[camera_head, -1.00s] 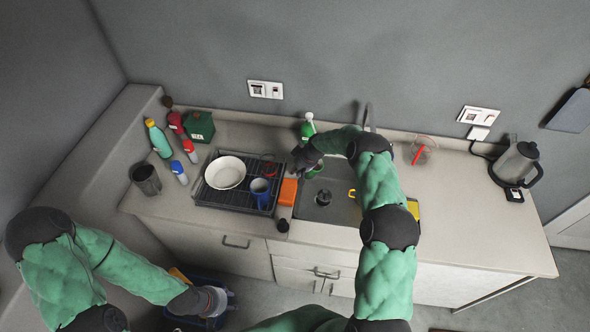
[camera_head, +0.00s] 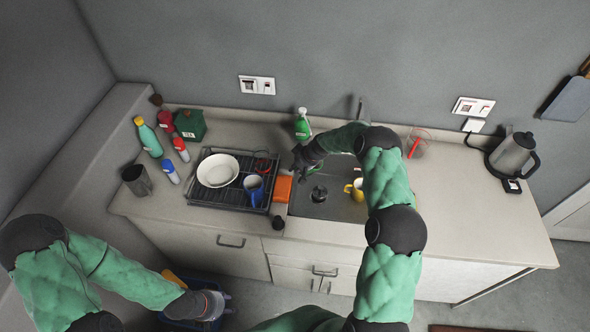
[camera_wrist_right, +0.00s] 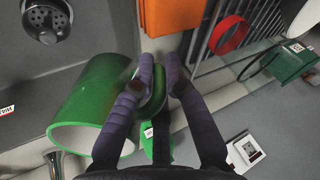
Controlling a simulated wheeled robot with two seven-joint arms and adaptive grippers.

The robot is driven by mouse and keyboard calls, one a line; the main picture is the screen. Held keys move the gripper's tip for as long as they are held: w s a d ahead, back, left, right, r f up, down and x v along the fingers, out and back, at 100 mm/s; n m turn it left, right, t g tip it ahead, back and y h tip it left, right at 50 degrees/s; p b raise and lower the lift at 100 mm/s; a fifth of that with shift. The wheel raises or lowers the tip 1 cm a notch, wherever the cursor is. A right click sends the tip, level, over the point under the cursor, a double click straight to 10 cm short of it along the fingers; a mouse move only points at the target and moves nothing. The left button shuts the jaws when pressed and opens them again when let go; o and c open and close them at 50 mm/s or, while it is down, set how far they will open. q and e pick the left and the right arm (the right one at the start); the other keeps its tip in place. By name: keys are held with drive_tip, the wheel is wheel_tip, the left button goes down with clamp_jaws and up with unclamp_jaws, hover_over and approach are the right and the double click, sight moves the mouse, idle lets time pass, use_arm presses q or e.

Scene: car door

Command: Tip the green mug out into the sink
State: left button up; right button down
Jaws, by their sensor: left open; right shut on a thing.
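My right gripper (camera_wrist_right: 160,78) is shut on the handle of the green mug (camera_wrist_right: 92,112) in the right wrist view. The mug's wide mouth faces the lower left of that view; its contents cannot be seen. In the head view my right gripper (camera_head: 302,160) is at the left edge of the sink (camera_head: 306,208), and only a bit of the green mug (camera_head: 316,168) shows beside it. The drain also shows in the right wrist view (camera_wrist_right: 46,20). My left gripper (camera_head: 213,304) is open and empty, low in front of the counter.
A yellow mug (camera_head: 355,189) stands in the sink. An orange sponge (camera_head: 282,189) and a dish rack (camera_head: 204,193) with a white bowl (camera_head: 217,170) and blue mug (camera_head: 254,187) are to the left. A green bottle (camera_head: 302,126) stands behind. The counter right of the sink is mostly clear.

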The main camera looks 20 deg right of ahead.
drive_tip(key=shift+d+f+t+y+b, duration=0.15)
drive_tip(key=shift+t+y+b, duration=0.45)
drive_tip(key=shift+b, duration=3.5)
drive_tip(key=shift+a+f+t+y+b, duration=0.1)
drive_tip(key=shift+t+y+b, duration=0.45)
drive_tip(key=shift+b, duration=3.55)
drive_tip(key=shift+s+d+r+t+b, duration=0.2)
drive_tip(key=shift+r+t+b, duration=0.5)
drive_tip(key=shift+b, duration=1.65)
drive_tip(key=shift+a+f+n+t+y+b, duration=0.1)
drive_tip(key=shift+n+t+y+b, duration=0.3)
drive_tip(key=shift+b, duration=2.2)
